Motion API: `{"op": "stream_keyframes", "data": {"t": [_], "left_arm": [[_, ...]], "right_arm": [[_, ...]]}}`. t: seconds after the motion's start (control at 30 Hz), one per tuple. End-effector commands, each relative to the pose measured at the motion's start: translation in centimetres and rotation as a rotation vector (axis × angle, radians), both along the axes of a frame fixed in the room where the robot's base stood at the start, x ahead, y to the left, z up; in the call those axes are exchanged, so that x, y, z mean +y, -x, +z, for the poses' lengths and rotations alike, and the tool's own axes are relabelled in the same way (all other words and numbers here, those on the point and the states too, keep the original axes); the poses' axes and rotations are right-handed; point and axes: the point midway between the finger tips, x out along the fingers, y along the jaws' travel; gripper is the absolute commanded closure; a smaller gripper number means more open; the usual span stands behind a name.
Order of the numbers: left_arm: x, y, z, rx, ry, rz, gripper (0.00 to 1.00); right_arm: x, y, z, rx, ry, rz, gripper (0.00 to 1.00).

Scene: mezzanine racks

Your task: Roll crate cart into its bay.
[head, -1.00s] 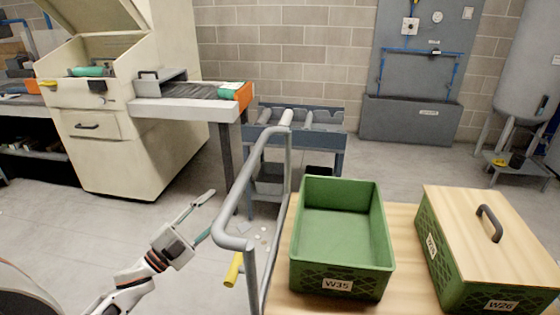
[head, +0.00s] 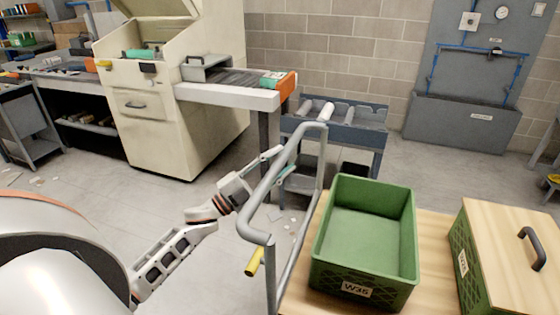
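The crate cart has a wooden deck (head: 435,240) and a grey tubular push handle (head: 270,180) at its left end. On the deck stand an open, empty green crate labelled W35 (head: 345,289) and a second green crate (head: 464,262) with a wooden lid, cut off at the right edge. My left gripper (head: 281,161) is at the upper left part of the handle. Its fingers are apart, one on the near-left side of the bar and one showing past it; I cannot tell whether they touch the bar. My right gripper is out of view. No marked bay is clearly visible.
A cream machine (head: 160,100) with an outfeed conveyor (head: 235,90) stands behind, left of the cart. A blue-grey roller stand (head: 340,127) is just behind the handle. A grey wall panel (head: 465,70) is at the back right.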

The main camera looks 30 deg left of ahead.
Motion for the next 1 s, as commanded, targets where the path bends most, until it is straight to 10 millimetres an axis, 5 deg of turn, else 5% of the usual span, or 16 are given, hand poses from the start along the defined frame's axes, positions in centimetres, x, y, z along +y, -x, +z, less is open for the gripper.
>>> {"op": "stream_keyframes", "data": {"t": [0.27,0.4,0.43,0.77,1.0], "left_arm": [[-0.1,-0.2,0.0,0.002,0.000,0.000,0.64],[-0.1,-0.2,0.0,0.002,0.000,0.000,0.98],[-0.1,-0.2,0.0,0.002,0.000,0.000,1.00],[-1.0,-0.3,0.0,0.001,0.002,-0.001,1.00],[-5.0,-1.2,0.3,-0.002,0.005,-0.008,1.00]], "right_arm": [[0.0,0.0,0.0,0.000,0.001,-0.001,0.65],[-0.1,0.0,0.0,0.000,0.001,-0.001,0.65],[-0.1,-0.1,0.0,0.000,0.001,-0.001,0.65],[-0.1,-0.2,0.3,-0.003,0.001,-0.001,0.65],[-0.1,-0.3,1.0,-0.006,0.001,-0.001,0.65]]}}
